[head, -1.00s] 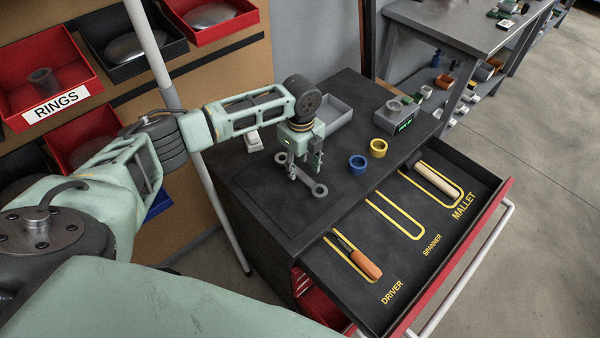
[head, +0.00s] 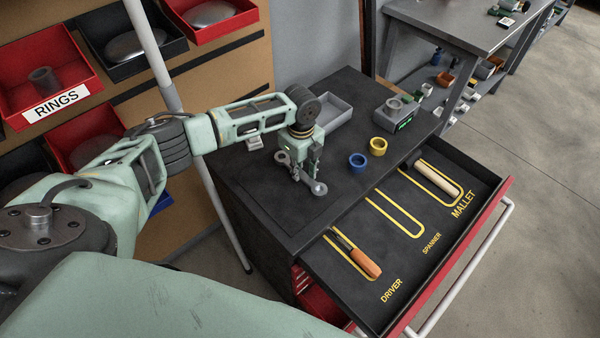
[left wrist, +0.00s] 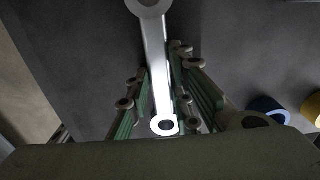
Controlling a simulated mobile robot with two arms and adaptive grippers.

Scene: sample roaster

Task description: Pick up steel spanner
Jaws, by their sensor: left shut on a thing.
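The steel spanner (head: 319,188) is a grey bar with a ring at each end, at the cabinet top's near-left part in the head view. In the left wrist view the spanner (left wrist: 157,62) runs between the two fingers. My left gripper (head: 307,175) points down and is shut on the spanner's middle. I cannot tell for sure how far the spanner is above the top. The open drawer shows an empty yellow outline marked SPANNER (head: 398,232). My right gripper is not in view.
The drawer also holds an orange-handled driver (head: 362,262) and a mallet (head: 436,180). A blue ring (head: 357,162), a yellow ring (head: 379,145), a grey tray (head: 334,111) and a device with a green display (head: 400,117) stand on the cabinet top (head: 255,190).

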